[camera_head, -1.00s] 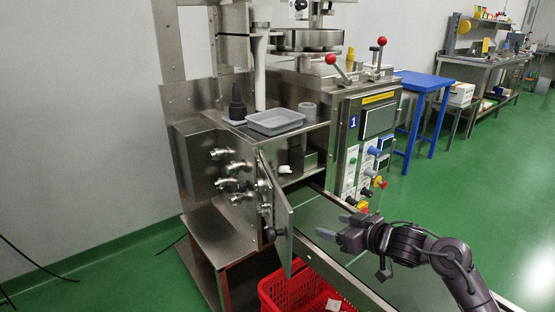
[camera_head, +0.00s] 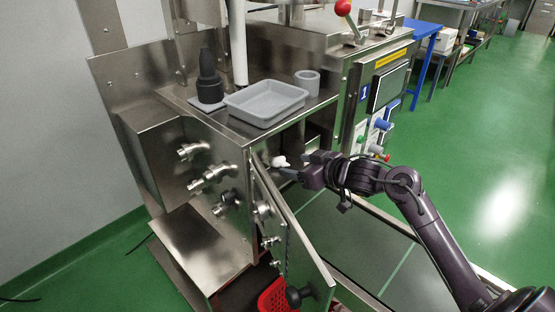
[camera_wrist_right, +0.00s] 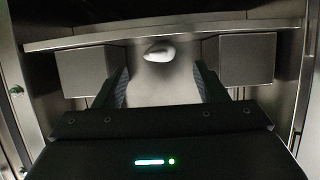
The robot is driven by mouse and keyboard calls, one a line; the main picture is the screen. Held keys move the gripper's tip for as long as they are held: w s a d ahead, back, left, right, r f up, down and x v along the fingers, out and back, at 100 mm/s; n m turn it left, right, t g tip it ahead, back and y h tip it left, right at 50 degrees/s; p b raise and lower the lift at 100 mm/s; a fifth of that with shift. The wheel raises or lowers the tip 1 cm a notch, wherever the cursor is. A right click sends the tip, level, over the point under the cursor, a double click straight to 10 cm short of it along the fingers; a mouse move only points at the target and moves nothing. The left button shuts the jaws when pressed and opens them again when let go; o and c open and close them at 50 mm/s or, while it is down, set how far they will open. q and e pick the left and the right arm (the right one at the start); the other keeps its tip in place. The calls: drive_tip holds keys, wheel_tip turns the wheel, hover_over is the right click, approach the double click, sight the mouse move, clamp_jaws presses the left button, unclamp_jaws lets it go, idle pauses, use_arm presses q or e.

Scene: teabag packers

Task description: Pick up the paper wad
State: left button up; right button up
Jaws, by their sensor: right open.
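The paper wad (camera_head: 279,161) is a small white lump inside the open compartment of the steel machine. In the right wrist view the wad (camera_wrist_right: 159,52) lies ahead of my right gripper, centred between the lines of its two fingers. My right gripper (camera_head: 284,171) is at the compartment's mouth, just beside the wad in the head view. In the right wrist view my right gripper (camera_wrist_right: 161,88) is open, with nothing between its fingers. My left gripper is not in view.
The compartment's metal door (camera_head: 292,245) hangs open left of my right arm. A grey tray (camera_head: 265,121), a dark bottle (camera_head: 209,82) and a grey ring (camera_head: 307,82) stand on top. A red basket (camera_head: 272,296) is below.

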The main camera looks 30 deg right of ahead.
sight(285, 162)
drive_tip(key=b+x, duration=0.1)
drive_tip(key=x, duration=0.5)
drive_tip(key=shift+w, duration=0.25)
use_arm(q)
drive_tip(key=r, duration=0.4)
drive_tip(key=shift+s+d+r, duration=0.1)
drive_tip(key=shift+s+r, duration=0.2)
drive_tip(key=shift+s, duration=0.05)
use_arm(e)
drive_tip(key=c, duration=1)
